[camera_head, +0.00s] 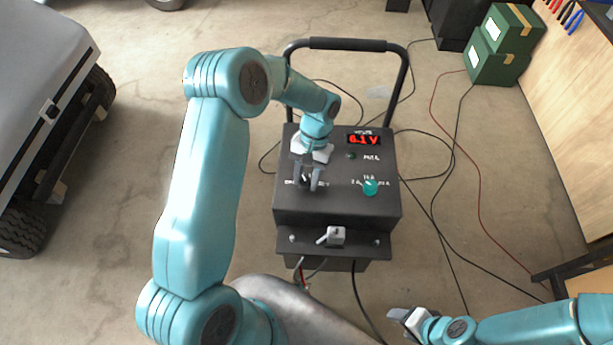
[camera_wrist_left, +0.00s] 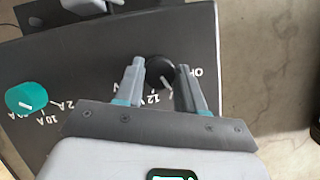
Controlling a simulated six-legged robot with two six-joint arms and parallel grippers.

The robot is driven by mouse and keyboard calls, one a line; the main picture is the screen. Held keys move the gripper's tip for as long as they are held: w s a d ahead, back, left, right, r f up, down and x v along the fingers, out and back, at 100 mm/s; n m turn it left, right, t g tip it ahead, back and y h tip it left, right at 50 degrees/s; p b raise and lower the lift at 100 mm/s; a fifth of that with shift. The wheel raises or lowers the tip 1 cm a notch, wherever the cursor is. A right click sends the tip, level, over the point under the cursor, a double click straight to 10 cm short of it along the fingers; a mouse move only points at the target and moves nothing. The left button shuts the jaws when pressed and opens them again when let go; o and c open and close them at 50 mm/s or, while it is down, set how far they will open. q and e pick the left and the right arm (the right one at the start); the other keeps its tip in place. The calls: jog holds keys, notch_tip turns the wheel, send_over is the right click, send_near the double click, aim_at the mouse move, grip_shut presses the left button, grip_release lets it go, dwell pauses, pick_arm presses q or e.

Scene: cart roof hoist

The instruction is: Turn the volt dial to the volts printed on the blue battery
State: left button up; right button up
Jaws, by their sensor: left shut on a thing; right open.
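The black volt dial (camera_wrist_left: 160,72) sits on the charger's top panel, between the two fingers of my left gripper (camera_wrist_left: 160,68). My left gripper (camera_head: 307,180) is shut on it, and the fingers partly hide the dial and its labels. "OFF" and "12 V" show beside it in the left wrist view. The charger's red display (camera_head: 363,139) reads about 6.1 V. My right gripper (camera_head: 402,315) is open and empty, low over the floor at the lower right. I see no blue battery in either view.
A teal amp knob (camera_head: 370,188) stands on the right of the charger panel (camera_head: 338,207). The charger has a tall black handle (camera_head: 347,44). Black and red cables lie on the floor to the right. A grey vehicle (camera_head: 42,70) stands at the left; green boxes (camera_head: 499,58) stand at the back right.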

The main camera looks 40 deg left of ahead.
dwell(0.4)
pick_arm(q)
jog(key=o, duration=1)
jog(key=shift+r, duration=0.1)
jog(key=v, duration=1.6)
jog(key=shift+w+d+r, duration=0.1)
